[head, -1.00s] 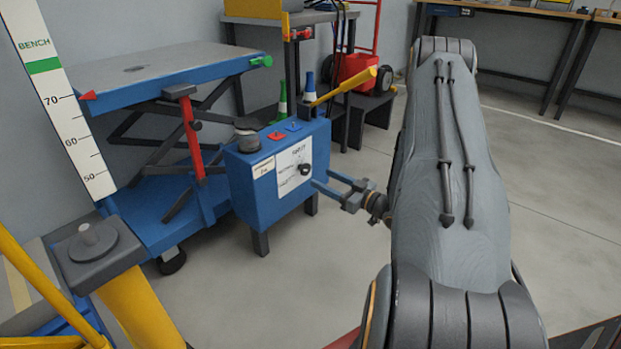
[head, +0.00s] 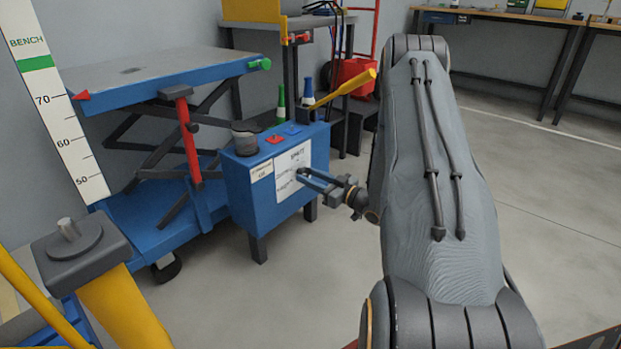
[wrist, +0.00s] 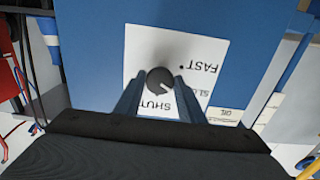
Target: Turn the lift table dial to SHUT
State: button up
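The lift table dial is a dark round knob (wrist: 160,79) on a white label plate (wrist: 200,55), which reads SHUT, SLOW and FAST upside down in the wrist view. A small pale mark shows on the knob's lower right; I cannot tell surely which word it points to. My gripper (wrist: 161,82) has its two blue fingers on either side of the knob, with thin gaps seeming to remain. In the head view my gripper (head: 308,177) reaches the label plate (head: 287,178) on the blue control box (head: 250,195), and its fingers partly hide the knob.
The blue lift table (head: 160,75) stands behind the box. A yellow-handled lever (head: 345,88) rises at the box's back right. A height scale (head: 62,120) and a yellow post (head: 125,305) are at left. The floor on the right is clear.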

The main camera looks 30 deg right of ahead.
jog(key=shift+c, duration=0.7)
jog(key=shift+m+p, duration=0.4)
jog(key=shift+p, duration=0.2)
jog(key=shift+r+m+p, duration=0.1)
jog(key=shift+m+p, duration=0.5)
jog(key=shift+p, duration=0.2)
jog(key=m+p, duration=0.3)
jog(key=shift+s+a, duration=0.1)
jog(key=m+p, duration=0.3)
jog(key=m, duration=0.1)
jog(key=shift+m+p, duration=0.7)
jog(key=shift+m, duration=0.7)
